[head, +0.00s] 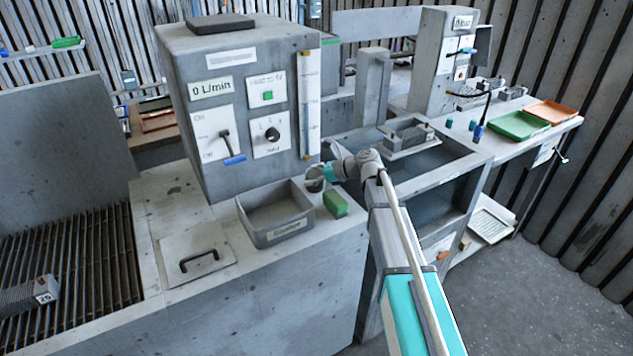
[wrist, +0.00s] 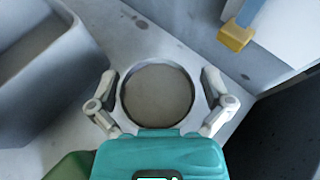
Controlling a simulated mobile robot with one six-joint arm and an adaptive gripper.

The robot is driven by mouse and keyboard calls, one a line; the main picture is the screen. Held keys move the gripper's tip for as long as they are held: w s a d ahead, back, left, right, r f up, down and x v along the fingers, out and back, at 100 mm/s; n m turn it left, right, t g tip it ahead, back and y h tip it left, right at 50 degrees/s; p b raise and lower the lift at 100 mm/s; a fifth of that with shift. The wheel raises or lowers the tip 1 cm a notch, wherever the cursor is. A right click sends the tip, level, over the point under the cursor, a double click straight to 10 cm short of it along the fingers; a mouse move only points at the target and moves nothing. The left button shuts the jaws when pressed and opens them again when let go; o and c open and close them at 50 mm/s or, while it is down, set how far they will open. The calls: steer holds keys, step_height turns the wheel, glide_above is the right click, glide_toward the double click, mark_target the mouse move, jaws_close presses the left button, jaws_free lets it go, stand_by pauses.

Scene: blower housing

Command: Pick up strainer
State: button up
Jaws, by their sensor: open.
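The strainer looks like a round grey cup with a pale rim and a flat grey-brown inside. It stands on the bench top beside the grey machine cabinet in the head view (head: 315,178) and fills the middle of the wrist view (wrist: 157,95). My gripper (wrist: 159,80) is open, with one finger on each side of the strainer and small gaps showing beside its rim. In the head view my gripper (head: 329,173) reaches in from the right at the strainer. The strainer's lower part is hidden in the wrist view.
A grey labelled bin (head: 275,237) stands close left of the strainer. A green block (head: 335,203) lies just in front of it. The machine cabinet (head: 240,170) rises behind. A tank (head: 440,165) lies to the right, beyond the bench edge.

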steer(key=shift+c, duration=0.3)
steer(key=c, duration=1)
steer(key=shift+r, duration=0.2)
step_height(320, 180, up, 2)
steer(key=p, duration=0.2)
steer(key=shift+r+p, duration=0.15)
steer(key=shift+p, duration=0.15)
steer(key=s+a+r+p, duration=0.4)
steer(key=s+r+p, duration=0.6)
steer(key=s, duration=0.3)
steer(key=shift+s+r, duration=0.2)
